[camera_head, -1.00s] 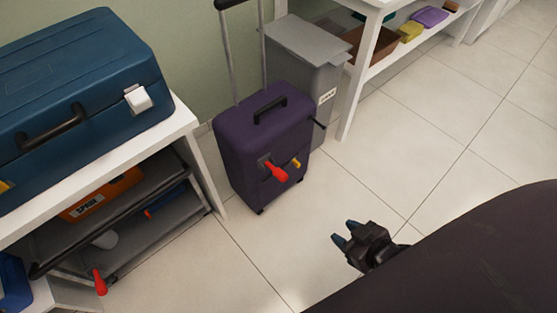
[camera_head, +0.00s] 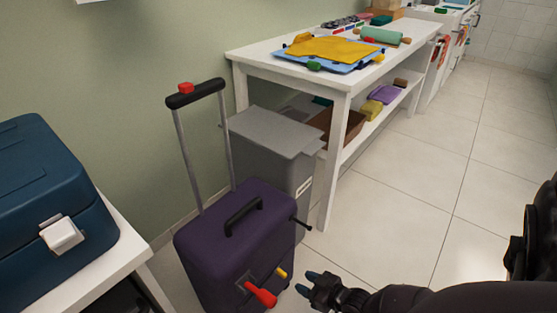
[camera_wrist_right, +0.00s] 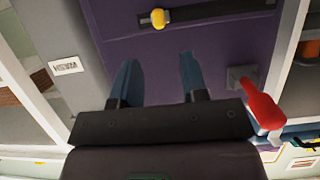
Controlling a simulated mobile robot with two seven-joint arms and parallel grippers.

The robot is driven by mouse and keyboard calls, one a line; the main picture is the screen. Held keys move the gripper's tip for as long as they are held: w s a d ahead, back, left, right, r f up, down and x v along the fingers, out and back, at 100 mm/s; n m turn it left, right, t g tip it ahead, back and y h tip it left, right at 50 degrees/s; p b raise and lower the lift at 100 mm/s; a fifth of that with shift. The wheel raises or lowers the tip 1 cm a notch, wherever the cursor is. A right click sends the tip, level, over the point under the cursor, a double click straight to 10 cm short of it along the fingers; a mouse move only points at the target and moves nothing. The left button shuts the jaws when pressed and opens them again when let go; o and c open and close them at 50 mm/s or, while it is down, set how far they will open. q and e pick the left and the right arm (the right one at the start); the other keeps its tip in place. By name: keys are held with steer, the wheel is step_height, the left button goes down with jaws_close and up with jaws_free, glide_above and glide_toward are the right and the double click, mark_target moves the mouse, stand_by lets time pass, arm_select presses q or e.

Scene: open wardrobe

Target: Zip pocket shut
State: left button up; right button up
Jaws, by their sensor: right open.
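The purple suitcase (camera_head: 228,240) stands upright beside the wall, with its pull handle raised. On its front are a yellow knob (camera_head: 281,272) and a red handle (camera_head: 262,295). The right wrist view shows the purple face close up, with the yellow knob (camera_wrist_right: 158,18) at the left end of a dark strip (camera_wrist_right: 220,12) and the red handle (camera_wrist_right: 262,108) at the right on a grey plate. My right gripper (camera_head: 305,284) is open and empty in front of the suitcase; its two blue fingers (camera_wrist_right: 158,66) point toward the face below the knob's line. My left gripper is out of view.
A grey bin (camera_head: 270,140) stands just behind the suitcase. A white table (camera_head: 340,90) holding a yellow cloth (camera_head: 335,48) is behind it. A blue toolbox (camera_head: 45,220) sits on a white shelf at left. Tiled floor (camera_head: 430,180) is free at right.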

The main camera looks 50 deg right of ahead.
mark_target(285, 274)
steer(key=b+x, duration=0.1)
steer(key=x, duration=0.1)
steer(key=b+x, duration=0.1)
steer(key=x, duration=0.2)
steer(key=b+x, duration=0.1)
steer(key=x, duration=0.2)
steer(key=shift+w+f, duration=0.15)
steer(key=shift+f, duration=0.2)
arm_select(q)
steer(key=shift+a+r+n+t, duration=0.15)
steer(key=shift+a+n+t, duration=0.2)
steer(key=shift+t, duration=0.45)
arm_select(e)
steer(key=shift+w+a, duration=0.1)
steer(key=shift+w, duration=0.5)
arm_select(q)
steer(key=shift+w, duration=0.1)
arm_select(e)
steer(key=shift+c, duration=0.3)
jaws_close()
